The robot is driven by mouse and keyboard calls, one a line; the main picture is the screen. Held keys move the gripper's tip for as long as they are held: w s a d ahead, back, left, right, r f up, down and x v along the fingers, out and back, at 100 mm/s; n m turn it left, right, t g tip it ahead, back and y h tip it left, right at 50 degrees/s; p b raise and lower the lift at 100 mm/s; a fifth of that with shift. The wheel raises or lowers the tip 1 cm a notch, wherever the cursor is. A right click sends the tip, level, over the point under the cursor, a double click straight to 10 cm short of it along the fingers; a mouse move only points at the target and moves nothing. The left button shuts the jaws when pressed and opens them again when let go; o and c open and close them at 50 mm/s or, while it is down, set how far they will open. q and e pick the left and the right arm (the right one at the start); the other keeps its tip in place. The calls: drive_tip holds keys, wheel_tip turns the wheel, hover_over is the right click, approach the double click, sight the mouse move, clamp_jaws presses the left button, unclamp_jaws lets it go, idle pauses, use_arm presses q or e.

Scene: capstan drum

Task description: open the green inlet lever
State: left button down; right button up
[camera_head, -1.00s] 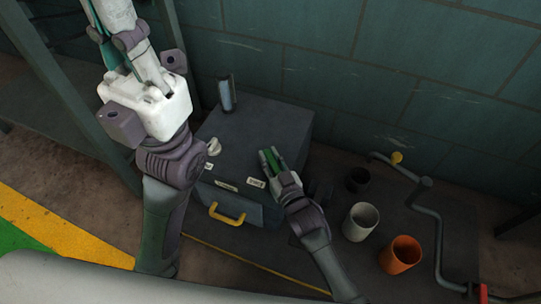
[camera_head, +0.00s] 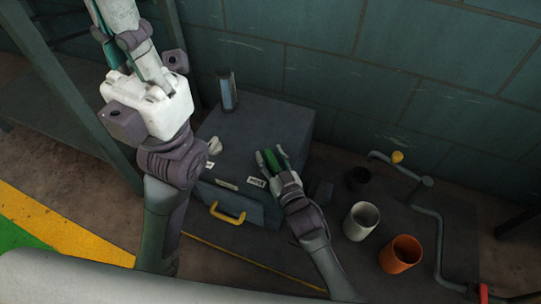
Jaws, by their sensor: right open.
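My right gripper (camera_head: 272,163) is open over the right front part of a dark grey box (camera_head: 255,125). A green piece (camera_head: 271,161) shows between its fingers. It may be the green inlet lever, but the fingers cover much of it and I cannot tell whether they touch it. My left arm (camera_head: 165,175) rises on the left past the box, and its gripper is not in view.
The box has a yellow handle (camera_head: 228,213) on its front and a small cylinder (camera_head: 228,92) on top. To the right stand a white cup (camera_head: 361,220), an orange cup (camera_head: 401,254) and a dark cup (camera_head: 358,179). A grey pipe (camera_head: 437,235) with a yellow knob (camera_head: 397,157) runs beyond them.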

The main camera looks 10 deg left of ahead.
drive_tip(key=v, duration=1.2)
drive_tip(key=shift+w, duration=0.1)
